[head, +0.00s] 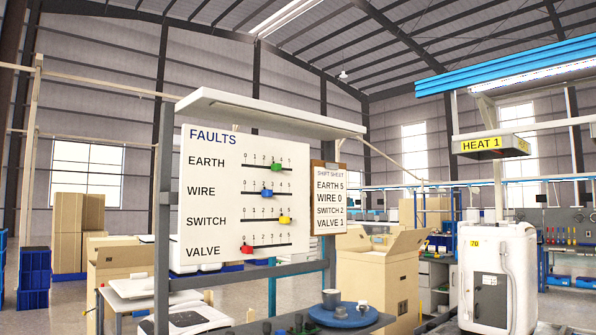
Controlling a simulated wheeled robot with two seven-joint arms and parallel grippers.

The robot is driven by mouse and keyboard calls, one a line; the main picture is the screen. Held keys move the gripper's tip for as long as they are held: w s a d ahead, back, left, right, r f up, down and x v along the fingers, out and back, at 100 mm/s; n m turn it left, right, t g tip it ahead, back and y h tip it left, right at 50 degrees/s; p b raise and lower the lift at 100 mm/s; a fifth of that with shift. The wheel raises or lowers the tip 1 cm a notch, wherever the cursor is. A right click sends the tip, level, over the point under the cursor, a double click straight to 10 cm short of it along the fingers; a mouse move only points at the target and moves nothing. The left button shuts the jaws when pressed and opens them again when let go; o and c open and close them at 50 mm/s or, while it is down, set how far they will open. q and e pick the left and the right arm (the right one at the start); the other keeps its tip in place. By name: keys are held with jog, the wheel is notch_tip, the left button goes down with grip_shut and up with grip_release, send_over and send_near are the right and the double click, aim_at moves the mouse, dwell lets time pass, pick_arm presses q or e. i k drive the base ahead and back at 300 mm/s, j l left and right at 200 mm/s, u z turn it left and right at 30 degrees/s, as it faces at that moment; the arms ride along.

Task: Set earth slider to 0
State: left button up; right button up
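The white FAULTS board (215,225) hangs upright under a pale shelf, with several labelled slider rows marked 0 to 5. The earth slider's green knob (277,167) is in the top row, at about 3, right of the middle. The wire slider's blue knob (267,190) is near 2, the switch slider's yellow knob (285,219) near 4, and the valve slider's red knob (247,248) at the left end, near 0. Neither of my grippers shows in the head view.
A clipboard (329,240) right of the board reads EARTH 5, WIRE 0, SWITCH 2, VALVE 1. A cardboard box (355,280) and white machine (510,260) stand right.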

aim_at(274, 166)
jog(key=i+l+u, duration=0.25)
jog(key=l, duration=1.05)
jog(key=i+l+u, duration=0.25)
jog(key=l, duration=1.1)
jog(key=l+u, duration=0.25)
jog(key=l, duration=1.15)
